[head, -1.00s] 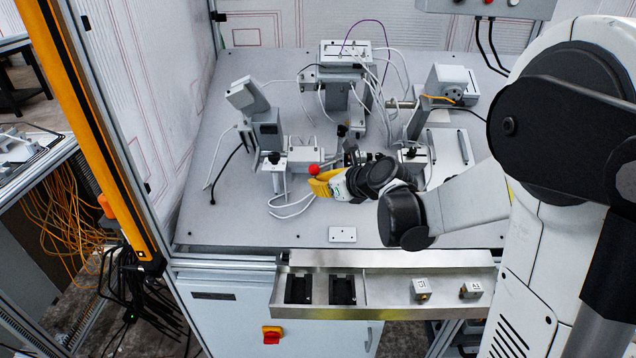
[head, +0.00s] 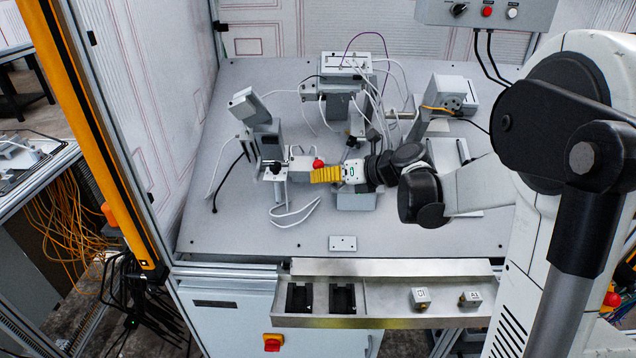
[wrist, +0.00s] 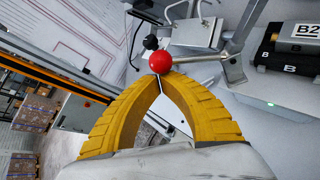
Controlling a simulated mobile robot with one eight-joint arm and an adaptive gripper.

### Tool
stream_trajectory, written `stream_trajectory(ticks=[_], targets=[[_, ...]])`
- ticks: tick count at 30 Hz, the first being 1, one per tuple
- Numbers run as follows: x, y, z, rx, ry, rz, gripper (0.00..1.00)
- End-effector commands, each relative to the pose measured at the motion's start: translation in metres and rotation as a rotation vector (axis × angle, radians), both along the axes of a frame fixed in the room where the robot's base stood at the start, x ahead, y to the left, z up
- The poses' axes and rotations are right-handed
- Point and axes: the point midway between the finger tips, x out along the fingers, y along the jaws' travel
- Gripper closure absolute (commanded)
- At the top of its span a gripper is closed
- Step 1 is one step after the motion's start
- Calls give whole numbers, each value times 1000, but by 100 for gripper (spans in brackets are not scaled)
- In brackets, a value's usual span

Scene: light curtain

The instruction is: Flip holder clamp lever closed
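The clamp lever's red ball knob (head: 318,163) shows by the holder on the left-middle of the grey table. In the wrist view the red knob (wrist: 160,62) sits right at my fingertips, on their far side. My gripper (head: 312,175) has yellow ribbed fingers and reaches in from the right, level with the knob. In the wrist view the tips of my gripper (wrist: 160,80) meet with nothing seen between them. The knob looks touching or nearly touching; I cannot tell which.
A tilted grey device (head: 252,108) stands left of the holder. A cabled fixture (head: 346,66) stands behind it. White cables lie near the gripper. A metal tray (head: 385,311) with small labelled blocks is at the front.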

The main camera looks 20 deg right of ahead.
Motion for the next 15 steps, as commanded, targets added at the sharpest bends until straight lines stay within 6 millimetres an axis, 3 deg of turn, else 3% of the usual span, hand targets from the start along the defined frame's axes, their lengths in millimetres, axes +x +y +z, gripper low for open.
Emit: stream_trajectory(ticks=[3,15], targets=[[3,-5,12,89,40,-2,100],[11,-22,42,80,36,-1,100]])
